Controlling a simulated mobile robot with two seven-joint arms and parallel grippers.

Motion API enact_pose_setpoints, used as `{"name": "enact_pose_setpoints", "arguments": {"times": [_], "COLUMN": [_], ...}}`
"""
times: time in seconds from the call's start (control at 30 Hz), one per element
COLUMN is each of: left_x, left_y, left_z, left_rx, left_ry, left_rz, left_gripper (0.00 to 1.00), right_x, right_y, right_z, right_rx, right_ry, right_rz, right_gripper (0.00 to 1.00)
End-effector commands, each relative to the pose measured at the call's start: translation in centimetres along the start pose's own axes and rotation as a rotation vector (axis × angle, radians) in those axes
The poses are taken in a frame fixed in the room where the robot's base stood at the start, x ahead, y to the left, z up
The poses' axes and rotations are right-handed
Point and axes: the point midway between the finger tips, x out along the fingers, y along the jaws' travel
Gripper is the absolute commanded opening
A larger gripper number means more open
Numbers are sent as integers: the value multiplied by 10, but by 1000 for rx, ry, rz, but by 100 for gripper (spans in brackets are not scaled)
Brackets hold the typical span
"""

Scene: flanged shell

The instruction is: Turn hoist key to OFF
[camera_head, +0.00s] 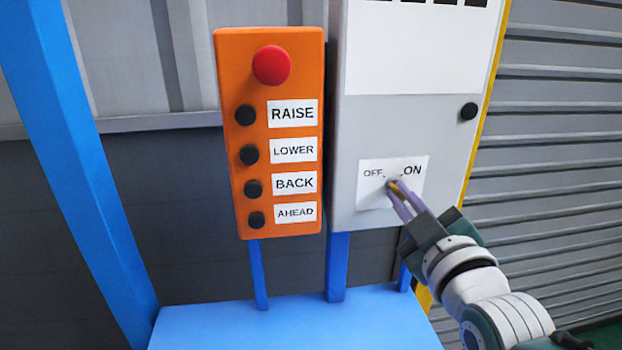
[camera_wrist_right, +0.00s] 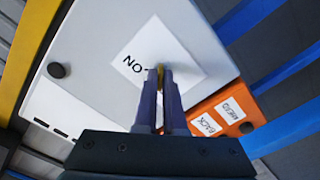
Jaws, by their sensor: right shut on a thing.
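The hoist key (camera_head: 394,186) is a small yellowish key on the white OFF/ON label plate (camera_head: 375,202) of the grey cabinet. My right gripper (camera_head: 398,192) reaches in from the lower right, and its purple fingers are shut on the key. In the right wrist view the key (camera_wrist_right: 160,73) shows as a thin yellow edge between the fingertips (camera_wrist_right: 161,80). The fingers cover most of the key, so I cannot tell clearly which way it points. My left gripper is not in view.
An orange control box (camera_head: 235,215) with a red button (camera_head: 271,65) and several black buttons stands left of the grey cabinet (camera_head: 400,125). A black knob (camera_head: 468,111) sticks out at the cabinet's right. A blue surface (camera_head: 290,325) lies below, and a blue post (camera_head: 75,150) stands at left.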

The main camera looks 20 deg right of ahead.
Motion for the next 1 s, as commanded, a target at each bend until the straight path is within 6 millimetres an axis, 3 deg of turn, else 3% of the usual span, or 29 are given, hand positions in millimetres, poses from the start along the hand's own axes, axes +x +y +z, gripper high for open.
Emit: {"name": "enact_pose_setpoints", "arguments": {"times": [0.67, 0.7, 0.9, 1.0], "left_x": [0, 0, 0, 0], "left_y": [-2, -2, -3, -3], "left_z": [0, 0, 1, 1], "left_rx": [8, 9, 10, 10], "left_ry": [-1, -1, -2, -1], "left_rz": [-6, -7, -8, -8], "left_gripper": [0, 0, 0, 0], "right_x": [0, 0, 0, 0], "right_y": [0, 0, 0, 0], "right_z": [0, 0, 0, 0], "right_rx": [-64, -64, -63, -63], "right_ry": [0, 0, 0, 0], "right_rz": [0, 0, 0, 0], "right_gripper": [0, 10, 32, 38]}}
